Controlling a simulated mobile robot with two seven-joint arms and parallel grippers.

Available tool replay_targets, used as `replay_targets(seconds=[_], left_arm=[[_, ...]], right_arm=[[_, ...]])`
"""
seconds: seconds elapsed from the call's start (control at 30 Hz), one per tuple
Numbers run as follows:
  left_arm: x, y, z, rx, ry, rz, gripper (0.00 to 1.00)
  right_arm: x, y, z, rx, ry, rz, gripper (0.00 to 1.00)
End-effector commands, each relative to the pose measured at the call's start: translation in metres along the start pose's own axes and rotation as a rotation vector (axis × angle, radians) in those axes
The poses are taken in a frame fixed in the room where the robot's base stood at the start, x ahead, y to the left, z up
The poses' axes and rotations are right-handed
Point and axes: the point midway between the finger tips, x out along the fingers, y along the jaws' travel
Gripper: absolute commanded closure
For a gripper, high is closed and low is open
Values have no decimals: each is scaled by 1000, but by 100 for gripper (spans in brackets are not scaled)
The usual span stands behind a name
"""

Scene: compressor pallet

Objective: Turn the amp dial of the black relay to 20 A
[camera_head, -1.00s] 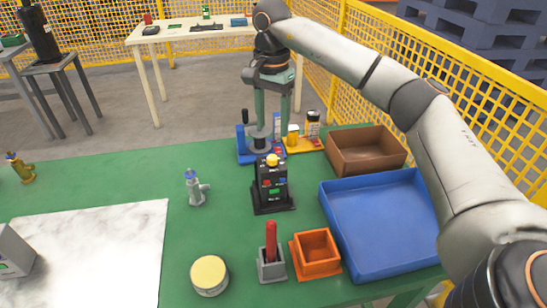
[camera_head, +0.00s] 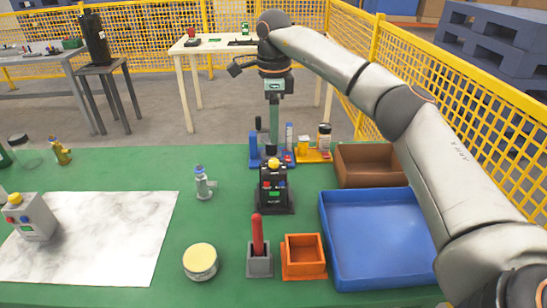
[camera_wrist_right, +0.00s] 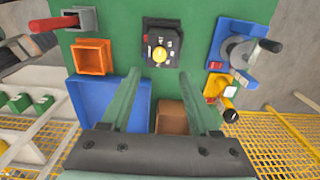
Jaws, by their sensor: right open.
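The black relay (camera_head: 274,193) stands upright on the green table in the head view, with a yellow dial (camera_head: 274,164) on top and small coloured parts on its front. In the right wrist view the relay (camera_wrist_right: 163,38) and its yellow dial (camera_wrist_right: 159,56) lie beyond the fingertips. My right gripper (camera_head: 272,128) points down above the table's far side, behind the relay and apart from it. In the wrist view its two fingers (camera_wrist_right: 160,74) are spread with nothing between them. The dial's setting is too small to read. My left gripper is in neither view.
A blue crank fixture (camera_head: 254,150) and a yellow holder (camera_head: 313,154) stand behind the relay. A brown box (camera_head: 372,178), blue tray (camera_head: 330,240) and orange box (camera_head: 303,275) lie right and front. A red handle (camera_head: 257,233) stands in a grey box.

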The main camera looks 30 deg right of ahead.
Motion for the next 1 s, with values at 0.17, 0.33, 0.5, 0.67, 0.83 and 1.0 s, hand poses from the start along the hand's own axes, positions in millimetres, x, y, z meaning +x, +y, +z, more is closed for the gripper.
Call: replay_targets(seconds=[0.17,0.33,0.5,0.67,0.83,1.0], left_arm=[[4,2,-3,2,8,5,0],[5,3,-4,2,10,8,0],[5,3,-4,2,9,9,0],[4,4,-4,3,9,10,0],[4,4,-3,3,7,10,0],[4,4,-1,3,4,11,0]], right_arm=[[40,1,-1,-1,2,2,38],[68,1,-1,0,1,1,38],[83,0,0,-1,0,0,38],[87,0,0,-1,0,-1,38],[87,0,0,-1,0,-1,38],[87,0,0,-1,0,-1,55]])
